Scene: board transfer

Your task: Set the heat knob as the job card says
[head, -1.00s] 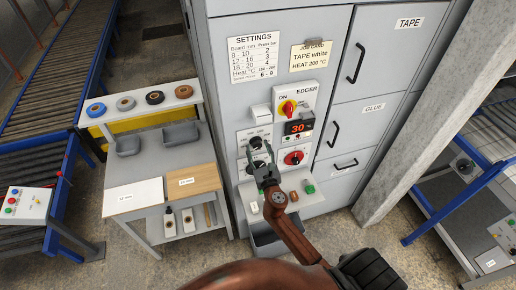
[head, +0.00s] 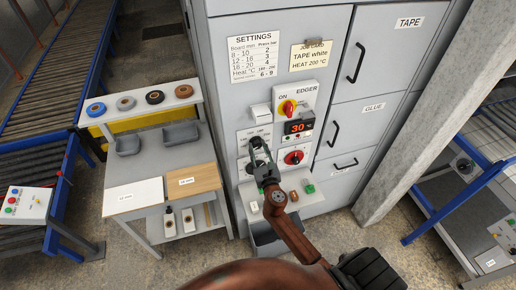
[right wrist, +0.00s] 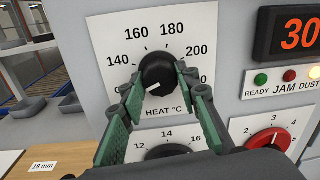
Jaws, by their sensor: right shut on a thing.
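The heat knob (right wrist: 158,68) is a round black knob with a white pointer mark on a white plate marked HEAT °C. The pointer aims down and left, below the 140 mark. The scale shows 140, 160, 180 and 200; finger parts cover its lower ends. My right gripper (right wrist: 160,78) is shut on the knob, with a green-padded finger on each side. In the head view the right gripper (head: 259,146) reaches up to the panel and largely hides the knob. The job card (head: 310,55) reads TAPE white, HEAT 200 °C. My left gripper is not in view.
Below is another black knob (right wrist: 168,151) with a 12, 14, 16 scale, partly hidden. A red dial (right wrist: 268,140) and the red 30 display (right wrist: 300,30) are to the right. A settings sheet (head: 254,58) hangs above. A shelf (head: 245,193) juts out below the panel.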

